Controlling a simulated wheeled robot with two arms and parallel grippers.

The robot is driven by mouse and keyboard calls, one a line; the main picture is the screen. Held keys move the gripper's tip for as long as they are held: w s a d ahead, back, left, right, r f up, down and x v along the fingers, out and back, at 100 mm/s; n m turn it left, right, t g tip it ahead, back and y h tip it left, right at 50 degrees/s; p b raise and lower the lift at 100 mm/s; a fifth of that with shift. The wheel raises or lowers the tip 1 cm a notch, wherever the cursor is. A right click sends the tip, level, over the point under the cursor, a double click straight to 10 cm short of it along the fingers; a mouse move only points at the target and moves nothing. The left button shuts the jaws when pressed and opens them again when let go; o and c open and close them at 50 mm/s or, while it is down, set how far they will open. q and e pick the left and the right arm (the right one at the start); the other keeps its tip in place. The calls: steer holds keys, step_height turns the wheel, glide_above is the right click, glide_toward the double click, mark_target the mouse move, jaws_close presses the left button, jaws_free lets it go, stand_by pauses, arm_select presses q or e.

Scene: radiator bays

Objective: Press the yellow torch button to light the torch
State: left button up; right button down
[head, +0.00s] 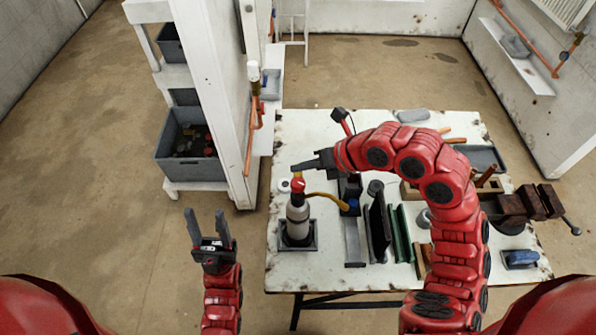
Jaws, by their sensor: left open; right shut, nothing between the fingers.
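The torch (297,222) stands upright in a dark square holder (297,244) at the left side of the workbench. It has a grey and white cylinder, a red top and a brass-coloured tube curving right. A small yellow spot (297,175) shows just above the red top, under the fingertips of my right gripper (294,168). That gripper is shut and empty, reaching in from the right; I cannot tell whether it touches the yellow part. No flame is visible. My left gripper (208,216) is open and empty, left of the workbench, over the floor.
The white workbench (310,125) carries several upright plates, a vise (525,203), a blue-handled brush (521,258) and a grey tray (482,158). A white partition with copper pipe (249,150) stands behind left. Shelves hold grey bins (190,150). The floor at left is clear.

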steer(key=shift+f+b, duration=0.5)
stand_by(0.3)
steer(key=shift+r, duration=0.1)
steer(key=shift+r+p, duration=0.4)
steer(key=shift+r, duration=0.4)
step_height(320, 180, up, 5)
steer(key=shift+r+p, duration=0.1)
steer(key=shift+p, duration=1.05)
